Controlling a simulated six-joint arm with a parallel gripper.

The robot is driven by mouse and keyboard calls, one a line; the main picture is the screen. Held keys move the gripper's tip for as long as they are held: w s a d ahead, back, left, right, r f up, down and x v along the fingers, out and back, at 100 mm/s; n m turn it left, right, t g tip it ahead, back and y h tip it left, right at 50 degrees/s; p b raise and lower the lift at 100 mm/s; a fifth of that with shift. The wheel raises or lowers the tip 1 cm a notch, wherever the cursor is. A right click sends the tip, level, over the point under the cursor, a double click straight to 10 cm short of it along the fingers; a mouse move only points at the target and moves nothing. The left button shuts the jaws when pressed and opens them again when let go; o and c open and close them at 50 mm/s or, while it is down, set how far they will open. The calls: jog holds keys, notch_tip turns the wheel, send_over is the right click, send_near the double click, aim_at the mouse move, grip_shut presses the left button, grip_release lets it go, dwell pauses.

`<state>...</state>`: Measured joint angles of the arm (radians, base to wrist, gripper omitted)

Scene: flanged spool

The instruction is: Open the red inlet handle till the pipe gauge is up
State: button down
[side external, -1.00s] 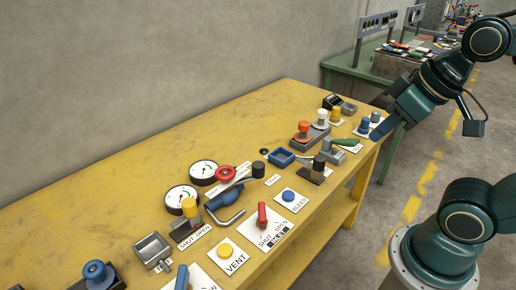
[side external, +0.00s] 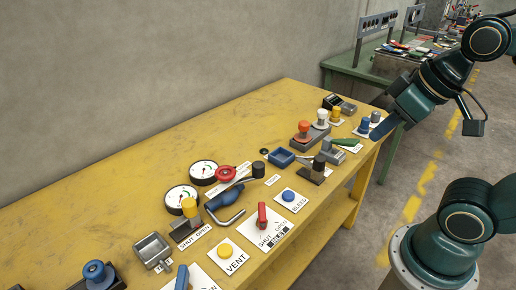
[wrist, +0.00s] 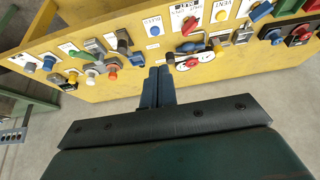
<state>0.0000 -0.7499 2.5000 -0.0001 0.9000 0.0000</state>
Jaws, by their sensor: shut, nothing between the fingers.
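The red inlet handle (side external: 262,215) stands on a white plate marked SHUT, OPEN and INLET near the bench's front edge. It also shows at the top of the wrist view (wrist: 189,25). Two round white gauges lie behind it, an upper one (side external: 203,172) and a lower one (side external: 182,199). Their needles are too small to read, and I cannot tell which is the pipe gauge. My gripper (side external: 376,138) is at the bench's far right end, well apart from the red handle. Its blue fingers (wrist: 158,72) are together and empty in the wrist view.
A red round knob (side external: 225,174), a black-knobbed lever (side external: 259,169) and a blue-bodied part with a bent metal bar (side external: 224,197) crowd the gauges. Blue BLEED (side external: 288,195) and yellow VENT (side external: 226,250) buttons flank the inlet plate. The bench's rear left is clear.

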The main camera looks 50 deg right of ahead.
dwell(0.4)
jog(key=c, duration=1.5)
grip_release()
jog(key=shift+o, duration=0.8)
jog(key=shift+w, duration=0.2)
jog(key=m+g, duration=0.6)
jog(key=m, duration=0.3)
send_over(262, 210)
notch_tip(262, 210, down, 14)
jog(key=f, duration=0.1)
jog(key=shift+a+r, duration=0.1)
jog(key=shift+r, duration=0.15)
jog(key=shift+f, duration=0.2)
jog(key=shift+f, duration=6.7)
